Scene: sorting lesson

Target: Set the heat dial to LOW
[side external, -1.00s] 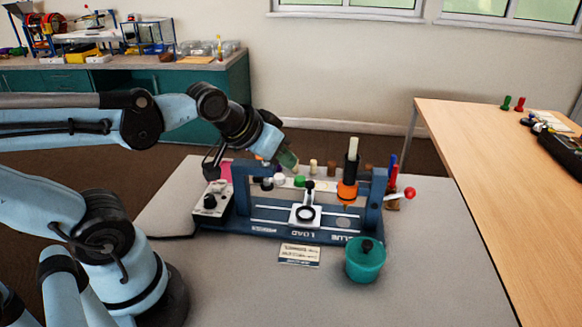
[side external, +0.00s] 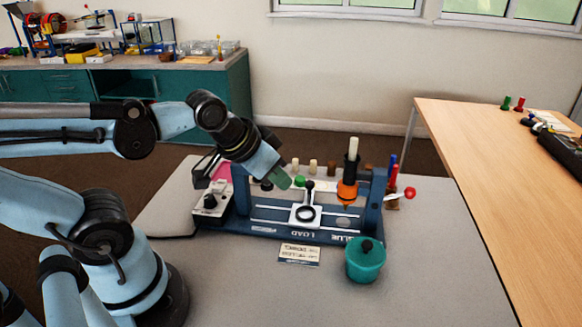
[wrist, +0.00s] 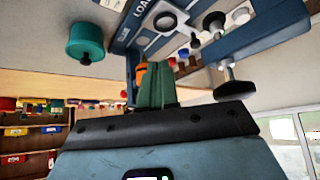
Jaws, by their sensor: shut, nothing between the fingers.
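The heat dial appears to be the black knob (side external: 209,201) on the white control box (side external: 211,212), at the left end of the blue rig in the side view. Its markings are too small to read, so I cannot tell its setting. My gripper (side external: 283,182) has green fingers and points down and to the right. It is right of the dial and above the rig, apart from the dial. The fingers also show in the wrist view (wrist: 157,86), closed together and empty. I cannot pick out the dial in the wrist view.
The blue rig (side external: 280,229) has an orange-and-black glue unit (side external: 348,190) and a black-knobbed carriage (side external: 305,215). The grey table (side external: 430,265) is clear at right.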

